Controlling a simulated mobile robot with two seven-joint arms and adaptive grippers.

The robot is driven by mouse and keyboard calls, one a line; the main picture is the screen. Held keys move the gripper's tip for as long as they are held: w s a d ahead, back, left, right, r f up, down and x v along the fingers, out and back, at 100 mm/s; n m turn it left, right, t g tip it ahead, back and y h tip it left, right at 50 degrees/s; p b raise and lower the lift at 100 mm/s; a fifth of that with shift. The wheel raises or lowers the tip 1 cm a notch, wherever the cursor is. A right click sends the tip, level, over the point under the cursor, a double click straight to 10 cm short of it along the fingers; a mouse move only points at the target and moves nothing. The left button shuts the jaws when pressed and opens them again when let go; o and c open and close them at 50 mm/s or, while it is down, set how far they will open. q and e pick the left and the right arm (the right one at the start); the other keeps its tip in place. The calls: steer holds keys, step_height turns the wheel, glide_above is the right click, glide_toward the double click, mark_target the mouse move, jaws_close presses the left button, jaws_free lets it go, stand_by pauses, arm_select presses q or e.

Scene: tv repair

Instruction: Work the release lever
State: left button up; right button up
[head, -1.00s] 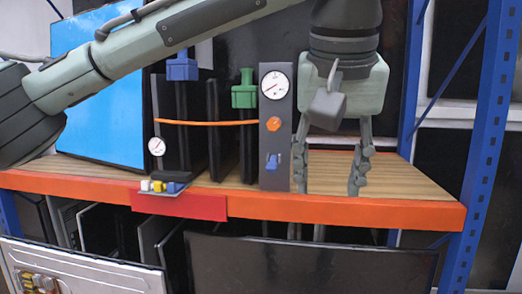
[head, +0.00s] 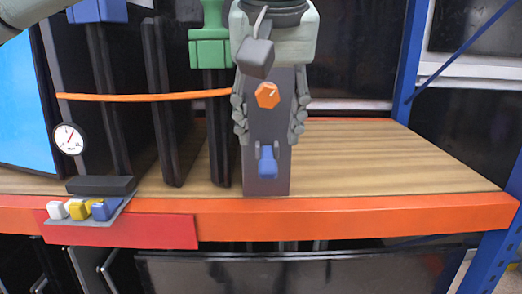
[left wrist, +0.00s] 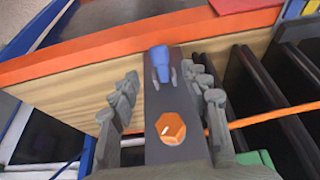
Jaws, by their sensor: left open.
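A dark grey upright panel (head: 268,180) stands at the front of the wooden shelf. It carries a blue lever (head: 267,162) low down and an orange hexagonal knob (head: 267,95) higher up. My left gripper (head: 269,128) is open and points down, with one finger at each side of the panel, above the lever's height. The left wrist view shows the blue lever (left wrist: 161,64) beyond the orange knob (left wrist: 171,128), between the two spread fingers. I cannot tell whether the fingers touch the panel. The panel's top is hidden behind the gripper. My right gripper is not in view.
Left of the panel are dark upright slabs (head: 160,110), an orange strap (head: 150,97), a green clamp-like part (head: 210,48) and a dial gauge (head: 69,139). Small coloured blocks (head: 80,209) sit at the front edge. The shelf (head: 390,160) is clear to the right.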

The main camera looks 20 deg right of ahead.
mark_target(268, 163)
arm_select(q)
steer(key=x, duration=0.6)
steer(key=shift+w+f, duration=0.1)
steer(key=shift+f, duration=0.1)
jaws_close()
